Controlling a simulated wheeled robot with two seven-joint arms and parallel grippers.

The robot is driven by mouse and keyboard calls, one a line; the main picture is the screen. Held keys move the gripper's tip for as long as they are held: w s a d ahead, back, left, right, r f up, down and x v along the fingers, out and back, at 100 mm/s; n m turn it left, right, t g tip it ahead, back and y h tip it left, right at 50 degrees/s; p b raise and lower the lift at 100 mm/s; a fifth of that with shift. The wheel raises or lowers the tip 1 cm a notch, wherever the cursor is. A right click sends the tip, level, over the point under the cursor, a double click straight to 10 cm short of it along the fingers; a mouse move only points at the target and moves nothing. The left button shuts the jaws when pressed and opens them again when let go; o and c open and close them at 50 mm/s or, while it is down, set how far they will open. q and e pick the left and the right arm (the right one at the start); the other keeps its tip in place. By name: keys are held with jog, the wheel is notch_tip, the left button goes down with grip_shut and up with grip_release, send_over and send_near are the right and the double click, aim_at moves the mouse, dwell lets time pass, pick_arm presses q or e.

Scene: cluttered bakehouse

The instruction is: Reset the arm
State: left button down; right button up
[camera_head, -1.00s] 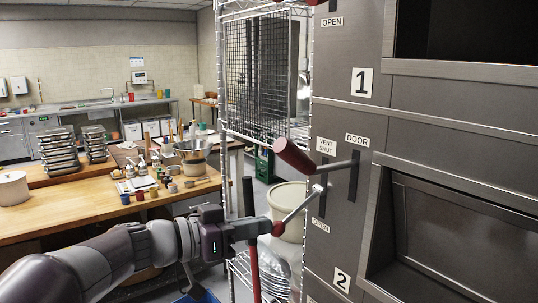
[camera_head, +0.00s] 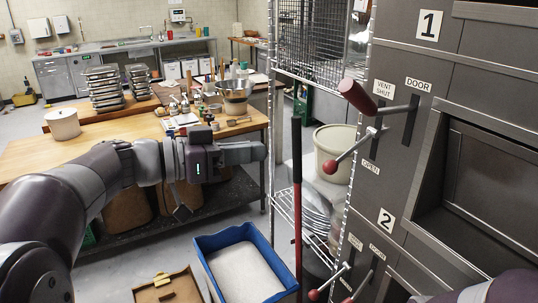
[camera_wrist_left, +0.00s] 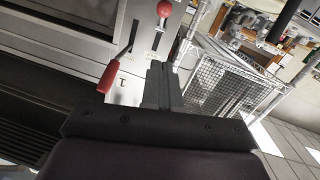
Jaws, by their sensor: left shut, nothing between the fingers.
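My left arm comes in from the left in the head view. Its gripper (camera_head: 262,151) is shut and empty, pointing right in front of the wooden table. In the wrist view its two fingers (camera_wrist_left: 160,82) lie together. In the head view a gap shows between it and the red-balled vent lever (camera_head: 331,166) on the oven front. The door lever (camera_head: 358,97), with a thick dark red grip, is above that. Both levers also show ahead of the fingers in the wrist view, the red ball (camera_wrist_left: 164,8) and the red grip (camera_wrist_left: 108,77). My right gripper is out of view.
The steel oven (camera_head: 400,150) fills the right side. A wire rack (camera_head: 300,40) and a red pole (camera_head: 297,210) stand beside it. A blue crate (camera_head: 208,243) is on the floor. The wooden table (camera_head: 85,147) holds pans, a bowl and tubs.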

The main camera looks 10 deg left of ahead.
pick_arm(q)
jog(key=w+a+f+n+t+y, duration=0.2)
jog(key=w+a+n+t+y, duration=0.1)
jog(key=w+a+t+y, duration=0.45)
jog(key=s+a+f+n+g+y, duration=0.25)
jog(key=a+f+n+y, duration=0.5)
jog(key=f, duration=0.75)
jog(key=s+d+f+g+b, duration=0.1)
jog(key=s+d+f+g, duration=0.2)
jog(key=s+f+g, duration=0.3)
jog(key=s+d+f+g+b, duration=0.1)
jog(key=s+f+g, duration=0.4)
jog(key=s+f, duration=0.9)
jog(key=shift+s+d+f+g, duration=0.2)
jog(key=shift+s+d+g, duration=0.25)
jog(key=shift+d, duration=0.45)
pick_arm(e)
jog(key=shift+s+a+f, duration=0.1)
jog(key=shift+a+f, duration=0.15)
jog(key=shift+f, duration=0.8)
